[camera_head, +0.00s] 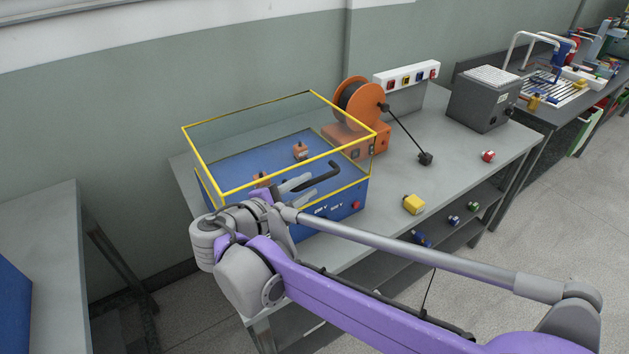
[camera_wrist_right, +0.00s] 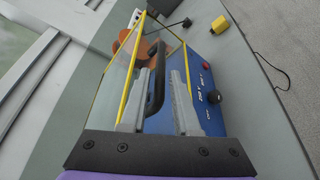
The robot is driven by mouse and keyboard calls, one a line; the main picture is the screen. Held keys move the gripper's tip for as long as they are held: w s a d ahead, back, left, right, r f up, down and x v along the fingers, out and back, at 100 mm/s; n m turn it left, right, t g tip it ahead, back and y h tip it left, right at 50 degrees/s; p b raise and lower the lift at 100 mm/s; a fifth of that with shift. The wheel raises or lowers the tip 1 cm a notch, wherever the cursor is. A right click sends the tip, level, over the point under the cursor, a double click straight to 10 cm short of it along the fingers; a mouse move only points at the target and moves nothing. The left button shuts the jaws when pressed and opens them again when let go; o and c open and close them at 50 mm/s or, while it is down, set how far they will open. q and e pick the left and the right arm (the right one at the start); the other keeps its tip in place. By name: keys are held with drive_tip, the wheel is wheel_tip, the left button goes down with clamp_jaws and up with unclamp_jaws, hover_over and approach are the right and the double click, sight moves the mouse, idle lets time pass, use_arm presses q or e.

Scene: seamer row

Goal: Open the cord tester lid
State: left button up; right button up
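The cord tester has a blue base (camera_head: 345,200) and a clear lid with yellow edges (camera_head: 250,110). The lid looks closed over the base. A black bar handle (camera_head: 322,178) is on the lid's front; it also shows in the right wrist view (camera_wrist_right: 157,70). My right gripper (camera_head: 303,183) is at this handle. In the right wrist view its two grey fingers (camera_wrist_right: 161,76) are apart, with the handle between them, nearer the left finger. I cannot tell whether that finger touches it. My left gripper is not in view.
An orange cord reel (camera_head: 362,103) stands right behind the tester, its cord ending in a black plug (camera_head: 425,159). A yellow block (camera_head: 413,204) and red piece (camera_head: 487,156) lie on the grey bench (camera_head: 455,160). A grey box (camera_head: 483,105) stands at the bench's right end.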

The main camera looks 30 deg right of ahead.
sight(310, 184)
drive_tip(key=shift+x, duration=2.1)
clamp_jaws()
